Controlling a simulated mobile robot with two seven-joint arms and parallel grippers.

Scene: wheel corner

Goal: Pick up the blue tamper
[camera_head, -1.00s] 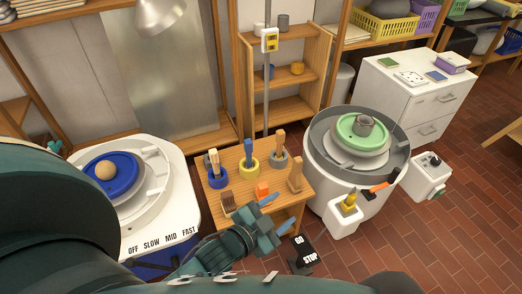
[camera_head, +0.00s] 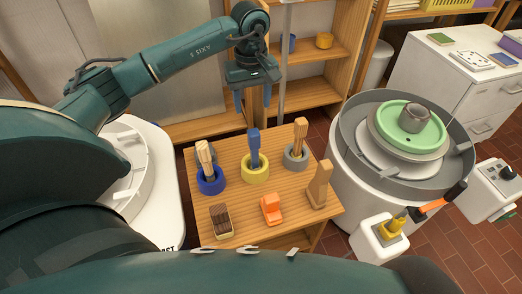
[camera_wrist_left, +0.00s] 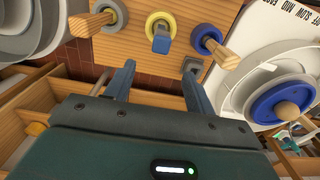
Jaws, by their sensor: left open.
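The blue tamper (camera_head: 254,142) stands upright in a yellow ring holder (camera_head: 256,174) on the small wooden table (camera_head: 241,203). In the left wrist view, the blue tamper (camera_wrist_left: 161,42) shows end-on in its yellow ring, beyond the fingertips. My left gripper (camera_head: 254,101) is open and empty, pointing down. In the head view it appears above and behind the tamper, apart from it. Its two fingers (camera_wrist_left: 157,68) show spread in the left wrist view. My right gripper is not in view.
Wooden-handled tools stand close on both sides, in a blue ring (camera_head: 211,184) and a grey ring (camera_head: 296,161). An orange block (camera_head: 271,208), a brush (camera_head: 221,220) and a wooden tool (camera_head: 319,183) occupy the front. A pottery wheel (camera_head: 411,140) stands right; shelves (camera_head: 312,55) stand behind.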

